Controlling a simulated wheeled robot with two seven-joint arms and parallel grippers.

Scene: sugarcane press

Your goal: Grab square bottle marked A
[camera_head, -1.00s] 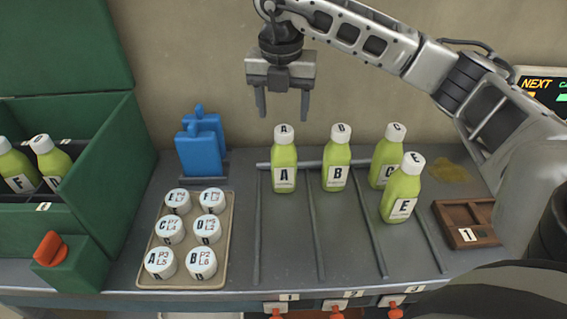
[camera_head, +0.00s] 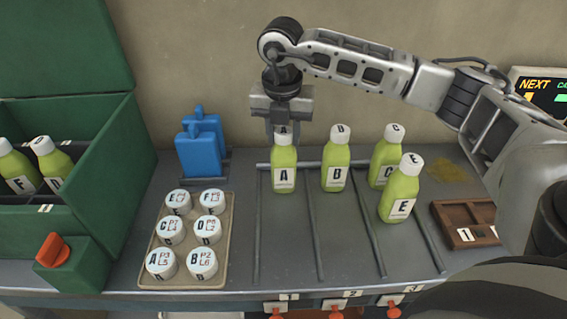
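The green square bottle marked A (camera_head: 284,171) stands upright at the back of the leftmost lane on the counter, its white cap partly hidden by my gripper. My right gripper (camera_head: 283,133) points down at the bottle's cap, with its fingers at cap height. One finger shows left of the cap and the other right of or behind it. Whether the fingers touch the cap is not clear. My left gripper is not in view.
A tray (camera_head: 228,225) of white lidded jars lies left, with blue holders (camera_head: 199,150) behind. A green box (camera_head: 120,135) and wooden tray (camera_head: 464,221) flank the counter.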

